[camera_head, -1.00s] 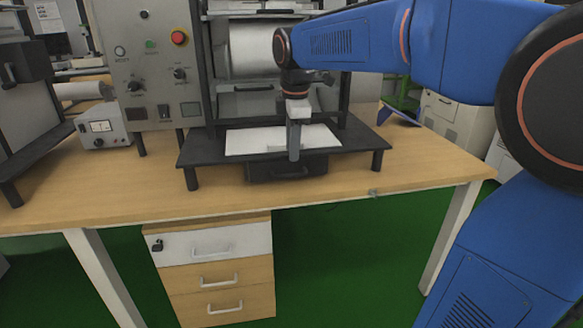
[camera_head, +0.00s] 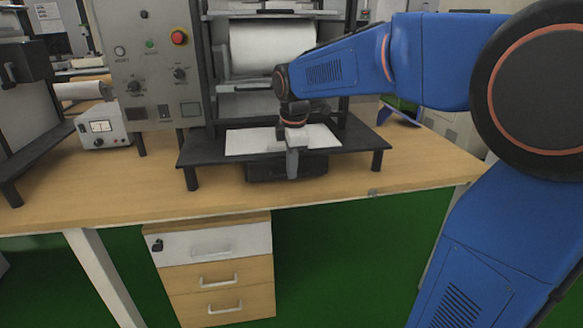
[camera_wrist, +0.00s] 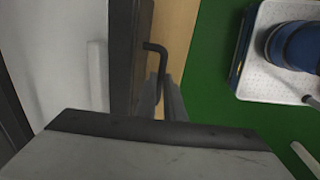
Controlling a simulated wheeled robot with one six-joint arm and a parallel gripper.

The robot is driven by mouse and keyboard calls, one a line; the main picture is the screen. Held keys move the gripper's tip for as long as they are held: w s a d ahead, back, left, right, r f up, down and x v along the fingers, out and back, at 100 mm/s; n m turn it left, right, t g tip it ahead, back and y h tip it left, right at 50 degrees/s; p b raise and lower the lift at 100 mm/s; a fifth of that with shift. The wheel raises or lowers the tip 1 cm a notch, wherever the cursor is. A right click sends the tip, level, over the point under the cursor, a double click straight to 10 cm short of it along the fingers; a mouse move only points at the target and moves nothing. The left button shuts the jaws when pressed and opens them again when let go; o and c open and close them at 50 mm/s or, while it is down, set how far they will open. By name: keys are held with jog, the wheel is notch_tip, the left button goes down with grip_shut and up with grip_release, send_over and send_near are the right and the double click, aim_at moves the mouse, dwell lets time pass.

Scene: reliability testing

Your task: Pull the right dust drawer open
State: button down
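The dust drawer (camera_head: 262,172) is a low black box under the front of the black machine platform (camera_head: 203,153). It looks closed. My gripper (camera_head: 292,172) points down in front of it and hides most of its handle in the head view. In the wrist view a thin black hooked handle (camera_wrist: 154,46) sticks out from the dark drawer front (camera_wrist: 122,60). My gripper's two grey fingers (camera_wrist: 161,82) reach to the handle's end, one on each side, with a narrow gap between them. Whether they touch the handle is unclear.
White sheet material (camera_head: 245,142) lies on the platform just above. The wooden tabletop (camera_head: 400,165) is clear in front and to the right. A wooden drawer cabinet (camera_head: 212,280) stands below the table. A grey control panel (camera_head: 150,60) and small meter box (camera_head: 101,126) are at left.

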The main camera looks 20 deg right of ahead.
jog(key=s+a, duration=0.2)
jog(key=s, duration=1.6)
jog(key=shift+a, duration=0.35)
jog(key=shift+s, duration=0.1)
jog(key=c, duration=1.8)
grip_release()
jog(key=shift+c, duration=0.2)
jog(key=shift+r, duration=0.1)
jog(key=s+r, duration=0.3)
jog(key=r, duration=1.4)
jog(key=shift+a, duration=0.2)
jog(key=shift+s, duration=0.1)
